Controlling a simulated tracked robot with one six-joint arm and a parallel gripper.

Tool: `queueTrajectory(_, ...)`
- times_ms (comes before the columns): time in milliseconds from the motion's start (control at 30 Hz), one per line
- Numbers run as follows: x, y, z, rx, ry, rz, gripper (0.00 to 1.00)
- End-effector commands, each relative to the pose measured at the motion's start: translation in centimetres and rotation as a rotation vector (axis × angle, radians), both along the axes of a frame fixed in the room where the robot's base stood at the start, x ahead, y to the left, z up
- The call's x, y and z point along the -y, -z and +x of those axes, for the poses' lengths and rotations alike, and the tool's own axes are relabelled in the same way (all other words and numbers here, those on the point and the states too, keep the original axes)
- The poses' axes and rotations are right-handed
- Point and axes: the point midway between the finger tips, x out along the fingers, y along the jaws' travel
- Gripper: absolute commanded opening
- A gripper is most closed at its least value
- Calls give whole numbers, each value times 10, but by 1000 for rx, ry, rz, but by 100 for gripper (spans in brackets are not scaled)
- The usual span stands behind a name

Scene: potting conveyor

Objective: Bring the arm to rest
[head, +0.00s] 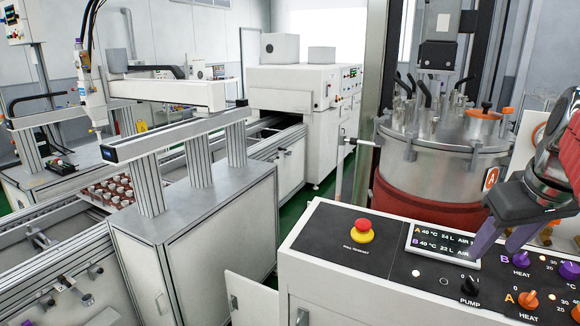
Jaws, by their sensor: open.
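My gripper (498,248) comes in from the right edge, dark with purple fingers pointing down. The fingers are spread apart with nothing seen between them. It hangs over the right part of the control panel (335,250), beside the purple B heat knob (521,259). I cannot tell the exact height of the fingertips above the panel. My arm's upper links are cut off by the frame's right edge.
The panel also carries a red stop button (363,227), a display (442,245), a black pump knob (470,286) and an orange A heat knob (527,299). A metal tank (440,165) stands close behind my gripper. A cabinet door (252,300) hangs open at the panel's left.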

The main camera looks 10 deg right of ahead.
Motion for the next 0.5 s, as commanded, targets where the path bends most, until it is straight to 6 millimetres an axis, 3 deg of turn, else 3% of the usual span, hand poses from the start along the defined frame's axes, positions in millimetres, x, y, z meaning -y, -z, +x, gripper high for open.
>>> queueTrajectory(167, -35, 4, 12, 30, 3, -34, 46)
queueTrajectory(500, -136, 63, 1, 60, -39, 18, 46)
